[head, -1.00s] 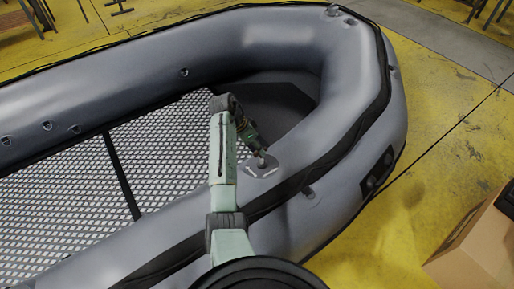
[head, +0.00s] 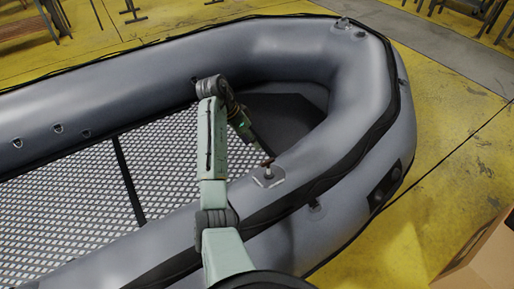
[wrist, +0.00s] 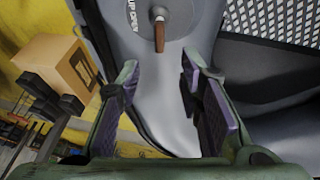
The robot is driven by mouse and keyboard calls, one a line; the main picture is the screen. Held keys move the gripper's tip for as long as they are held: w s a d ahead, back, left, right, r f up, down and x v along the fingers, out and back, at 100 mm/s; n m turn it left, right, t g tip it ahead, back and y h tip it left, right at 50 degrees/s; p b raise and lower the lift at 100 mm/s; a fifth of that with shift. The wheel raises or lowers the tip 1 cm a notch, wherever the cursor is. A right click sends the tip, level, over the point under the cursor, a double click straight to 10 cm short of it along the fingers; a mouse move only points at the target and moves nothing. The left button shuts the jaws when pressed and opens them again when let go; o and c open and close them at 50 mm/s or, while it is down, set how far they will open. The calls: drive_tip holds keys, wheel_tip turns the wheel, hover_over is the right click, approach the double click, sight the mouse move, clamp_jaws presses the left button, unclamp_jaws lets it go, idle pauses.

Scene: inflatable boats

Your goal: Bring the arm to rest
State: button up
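My gripper (wrist: 160,85) is open, its two purple-padded fingers apart with nothing between them. In the head view my gripper (head: 258,148) is over the near tube of the grey inflatable boat (head: 290,45), close above a small fitting. The fitting is a round grey disc (head: 268,179) with a brown handle (head: 267,161) standing on it. In the wrist view the brown handle (wrist: 159,36) and the disc (wrist: 185,12) lie beyond the fingertips, apart from them. My fingertips are small and partly unclear in the head view.
A cardboard box (head: 490,258) stands on the yellow floor (head: 455,130) at the lower right. The boat's patterned floor (head: 60,200) is clear. Metal stands (head: 130,10) are at the back.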

drive_tip(key=shift+a+r, duration=0.2)
drive_tip(key=shift+r, duration=0.2)
idle(0.3)
